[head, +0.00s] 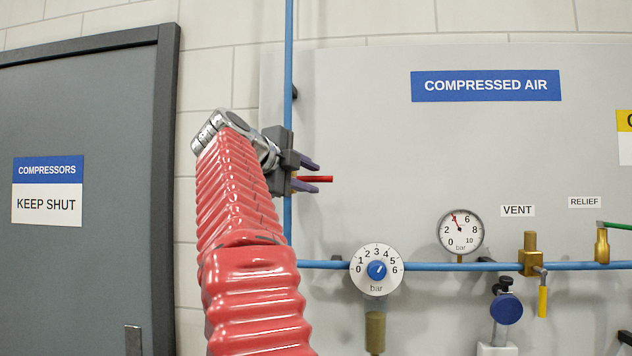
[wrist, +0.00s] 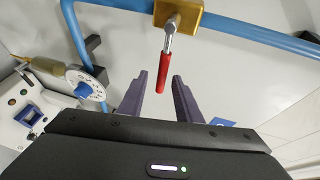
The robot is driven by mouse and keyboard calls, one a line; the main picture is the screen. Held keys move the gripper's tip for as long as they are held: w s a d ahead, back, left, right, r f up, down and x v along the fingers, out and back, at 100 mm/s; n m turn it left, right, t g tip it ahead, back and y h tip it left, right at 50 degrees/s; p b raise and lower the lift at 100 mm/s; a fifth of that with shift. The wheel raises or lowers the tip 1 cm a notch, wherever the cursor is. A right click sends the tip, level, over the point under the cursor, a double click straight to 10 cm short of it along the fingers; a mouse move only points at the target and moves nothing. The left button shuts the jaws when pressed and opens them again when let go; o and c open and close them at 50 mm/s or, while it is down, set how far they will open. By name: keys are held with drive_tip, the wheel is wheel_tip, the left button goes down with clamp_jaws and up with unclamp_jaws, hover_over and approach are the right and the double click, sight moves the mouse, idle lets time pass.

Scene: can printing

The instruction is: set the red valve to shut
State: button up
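The red valve's handle (head: 318,179) sticks out to the right, square across the upright blue pipe (head: 288,60). In the wrist view the red handle (wrist: 163,74) runs from a brass valve body (wrist: 185,14) on the pipe (wrist: 250,32). My gripper (head: 310,173) is beside the handle in the head view and hides the valve body. In the wrist view my gripper (wrist: 159,76) is open, with the handle's free end showing between its two purple fingertips. Gaps show on both sides. I cannot tell how deep the handle sits between them.
A regulator dial (head: 376,270), a gauge (head: 461,232), a brass vent valve with a yellow handle (head: 543,300) and a relief valve with a green handle (head: 602,245) are to the right along the lower pipe. A grey door (head: 85,270) is left. The panel near the handle is clear.

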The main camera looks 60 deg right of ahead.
drive_tip(key=a+r, duration=0.1)
drive_tip(key=a, duration=0.8)
drive_tip(key=shift+a+r, duration=0.35)
drive_tip(key=shift+s, duration=0.1)
